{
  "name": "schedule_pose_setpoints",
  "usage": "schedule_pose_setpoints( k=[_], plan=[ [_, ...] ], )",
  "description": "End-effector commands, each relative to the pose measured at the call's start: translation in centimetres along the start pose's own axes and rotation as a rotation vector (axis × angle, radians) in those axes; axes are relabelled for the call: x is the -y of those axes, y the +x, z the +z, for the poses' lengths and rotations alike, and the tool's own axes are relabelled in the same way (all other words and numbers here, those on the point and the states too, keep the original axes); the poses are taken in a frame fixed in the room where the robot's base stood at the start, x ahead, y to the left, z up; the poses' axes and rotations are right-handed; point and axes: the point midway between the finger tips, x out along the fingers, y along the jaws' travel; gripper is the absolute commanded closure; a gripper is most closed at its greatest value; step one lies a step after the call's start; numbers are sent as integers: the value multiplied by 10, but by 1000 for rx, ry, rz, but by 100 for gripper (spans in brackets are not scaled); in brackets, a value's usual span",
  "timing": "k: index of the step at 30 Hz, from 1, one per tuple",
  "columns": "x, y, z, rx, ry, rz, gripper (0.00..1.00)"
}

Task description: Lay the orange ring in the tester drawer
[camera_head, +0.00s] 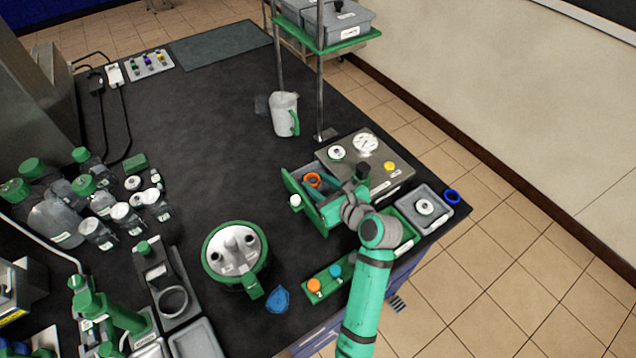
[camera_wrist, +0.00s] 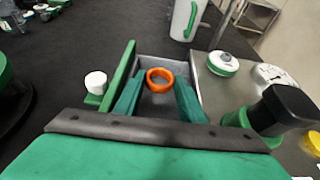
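The orange ring (camera_wrist: 160,80) is between the tips of my gripper's two teal fingers, which appear to touch its outer sides. My gripper (camera_head: 317,184) reaches down into the open tester drawer (camera_wrist: 122,76), a grey-lined tray with green sides. The ring (camera_head: 313,180) is inside the drawer's outline, toward its far end in the wrist view. I cannot tell whether its underside rests on the drawer floor. The drawer sticks out to the left of the tester (camera_head: 385,160), a grey-topped box. My wrist hides part of the drawer and the tester's front.
A white knob (camera_head: 295,200) sticks out from the drawer front. A white jug (camera_head: 285,114) stands behind the drawer. A lidded steel vessel (camera_head: 235,250) stands to the left. A grey tray (camera_head: 440,205) is to the right.

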Motion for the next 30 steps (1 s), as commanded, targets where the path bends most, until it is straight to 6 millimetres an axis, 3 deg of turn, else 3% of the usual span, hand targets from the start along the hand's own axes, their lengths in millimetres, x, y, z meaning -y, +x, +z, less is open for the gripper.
schedule_pose_setpoints(
  k=[8,13,24,30],
  plan=[
    [2,0,-5,-10,11,-2,57],
    [3,-6,8,-9,7,-3,57],
    [2,-79,8,-5,8,-3,57],
    [1,-110,9,-4,6,-1,57]
  ],
)
